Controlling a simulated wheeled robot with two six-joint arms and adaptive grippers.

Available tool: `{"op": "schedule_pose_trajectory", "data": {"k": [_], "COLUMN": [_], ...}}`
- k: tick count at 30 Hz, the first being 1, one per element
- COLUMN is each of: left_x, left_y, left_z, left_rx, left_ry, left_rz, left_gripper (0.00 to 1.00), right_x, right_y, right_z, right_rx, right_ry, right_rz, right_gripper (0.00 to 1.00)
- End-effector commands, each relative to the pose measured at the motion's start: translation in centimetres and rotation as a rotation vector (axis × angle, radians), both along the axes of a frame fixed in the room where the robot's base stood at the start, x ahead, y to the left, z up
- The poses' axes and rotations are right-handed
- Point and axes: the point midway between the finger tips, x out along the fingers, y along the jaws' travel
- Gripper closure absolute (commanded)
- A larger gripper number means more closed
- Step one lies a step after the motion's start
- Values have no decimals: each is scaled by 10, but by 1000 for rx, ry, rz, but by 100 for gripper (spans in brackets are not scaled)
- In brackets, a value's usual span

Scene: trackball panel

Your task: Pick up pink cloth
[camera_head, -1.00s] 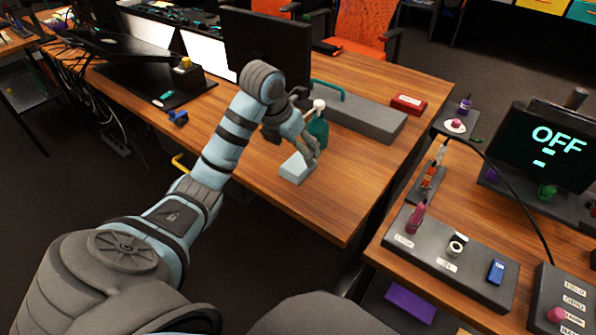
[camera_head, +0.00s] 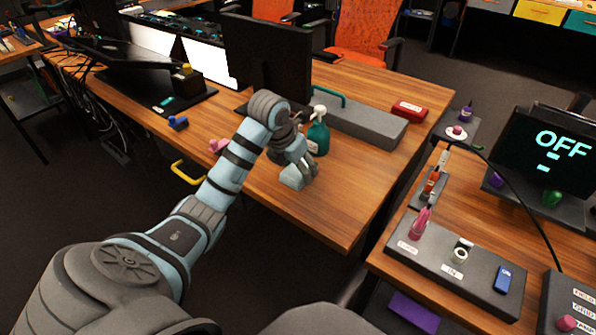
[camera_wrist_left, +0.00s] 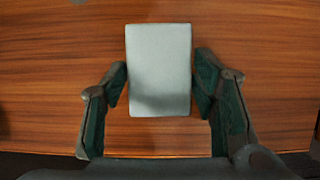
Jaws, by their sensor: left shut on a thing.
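I see no clearly pink cloth. A pale grey-blue flat block (camera_head: 292,178) is on or just above the near part of the wooden desk; I cannot tell if it is lifted. My left gripper (camera_head: 300,172) is shut on it. In the left wrist view the pale block (camera_wrist_left: 160,65) sits between the two fingers of my left gripper (camera_wrist_left: 160,90). A small pink item (camera_head: 218,146) lies on the desk, partly hidden behind my left arm; its kind is unclear. My right gripper is not in view.
A green spray bottle (camera_head: 318,134) stands just behind the gripper. A long grey box (camera_head: 365,124) and a red case (camera_head: 409,109) are farther back. A monitor (camera_head: 270,60) stands behind. The desk's front right corner is clear.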

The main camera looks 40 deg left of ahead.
Motion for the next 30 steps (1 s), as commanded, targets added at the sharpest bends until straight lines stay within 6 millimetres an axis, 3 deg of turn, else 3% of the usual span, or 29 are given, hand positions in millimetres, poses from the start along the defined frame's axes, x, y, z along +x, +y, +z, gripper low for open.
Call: {"op": "schedule_pose_trajectory", "data": {"k": [8,18,23,30], "left_x": [0,-3,-40,-109], "left_y": [0,1,1,2], "left_z": [7,41,37,36], "left_rx": [0,2,7,17], "left_ry": [0,0,2,5], "left_rz": [0,1,1,-2], "left_gripper": [66,66,66,66], "right_x": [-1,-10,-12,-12], "right_y": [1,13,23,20], "right_z": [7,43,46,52], "right_rx": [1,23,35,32], "right_ry": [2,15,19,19], "right_rz": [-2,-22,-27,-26], "right_gripper": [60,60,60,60]}}
